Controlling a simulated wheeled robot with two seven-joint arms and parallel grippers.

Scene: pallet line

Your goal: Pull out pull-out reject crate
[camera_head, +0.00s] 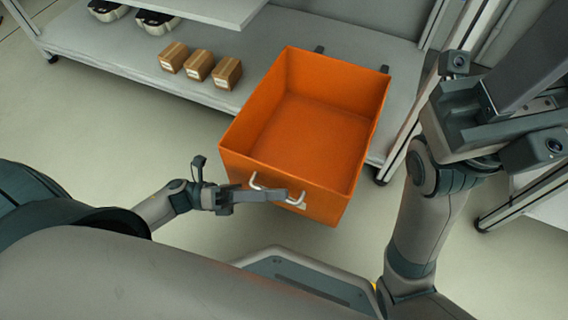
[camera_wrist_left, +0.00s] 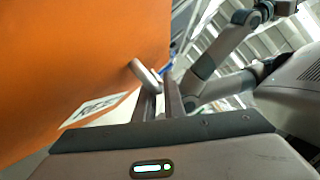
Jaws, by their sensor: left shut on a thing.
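The reject crate (camera_head: 318,88) is an orange, open-topped box in the head view, and I see nothing inside it. It extends well out past the front edge of the grey shelf. A pale handle (camera_head: 256,182) is on its near wall. My left gripper (camera_head: 284,194) is at that wall, shut on the handle. In the left wrist view the fingers (camera_wrist_left: 160,103) close at the handle (camera_wrist_left: 144,74), beside a white label (camera_wrist_left: 95,108) on the orange wall. My right arm stands at the right of the head view; its fingertips cannot be made out.
The grey shelf (camera_head: 110,50) holds three small cardboard boxes (camera_head: 199,65) left of the crate. Dark-and-white devices (camera_head: 154,22) sit behind them. A metal frame post (camera_head: 405,135) stands close to the crate's right side. The floor (camera_head: 130,135) left of the crate is clear.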

